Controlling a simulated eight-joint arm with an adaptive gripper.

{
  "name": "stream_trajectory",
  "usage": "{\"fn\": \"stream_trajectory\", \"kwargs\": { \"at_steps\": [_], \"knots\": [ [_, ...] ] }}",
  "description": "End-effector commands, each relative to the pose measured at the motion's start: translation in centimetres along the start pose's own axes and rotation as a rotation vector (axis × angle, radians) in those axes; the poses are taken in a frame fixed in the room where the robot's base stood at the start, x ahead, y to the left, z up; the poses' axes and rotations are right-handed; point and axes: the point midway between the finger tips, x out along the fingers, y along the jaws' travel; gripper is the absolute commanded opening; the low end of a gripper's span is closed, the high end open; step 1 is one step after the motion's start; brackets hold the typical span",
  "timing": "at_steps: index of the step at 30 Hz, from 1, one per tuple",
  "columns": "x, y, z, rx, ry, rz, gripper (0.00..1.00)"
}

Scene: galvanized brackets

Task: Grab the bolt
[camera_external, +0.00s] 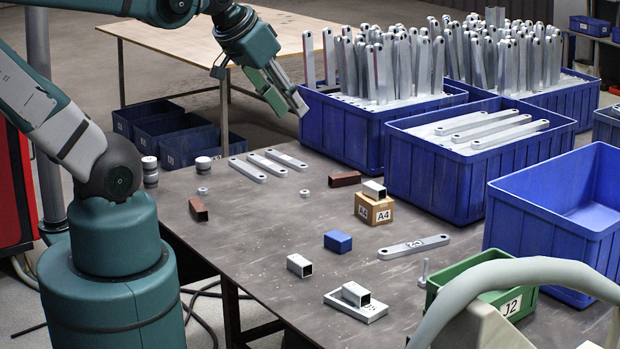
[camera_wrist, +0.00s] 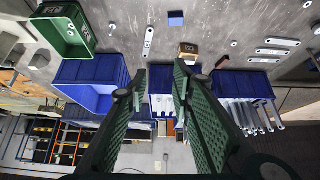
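A small grey bolt (camera_external: 424,272) stands upright on the dark table, just left of the green bin marked J2 (camera_external: 492,288). In the wrist view, the green bin (camera_wrist: 66,29) is at the upper left, and a tiny light thing beside it may be the bolt, too small to be sure. My gripper (camera_external: 298,104) is raised at the far side of the table, near the blue crates and well away from the bolt. In the wrist view, its two green ridged fingers (camera_wrist: 158,80) stand apart with nothing between them.
Blue crates (camera_external: 345,145) with grey brackets line the far and right sides. An empty blue bin (camera_external: 535,215) stands behind the green bin. A flat bracket (camera_external: 413,247), a blue block (camera_external: 338,241) and a cardboard box (camera_external: 374,210) lie nearby. A pale curved tube (camera_external: 520,268) crosses in front.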

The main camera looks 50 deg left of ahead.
Motion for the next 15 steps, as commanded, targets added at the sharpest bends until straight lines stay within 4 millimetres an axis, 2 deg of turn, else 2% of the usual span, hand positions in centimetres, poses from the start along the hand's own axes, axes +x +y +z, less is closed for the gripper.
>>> {"fn": "stream_trajectory", "kwargs": {
  "at_steps": [8, 15],
  "knots": [
    [0.3, 0.2, -0.3, -0.017, -0.009, 0.003, 0.24],
    [1.5, 1.0, -1.4, -0.085, -0.044, 0.01, 0.24]
  ]
}}
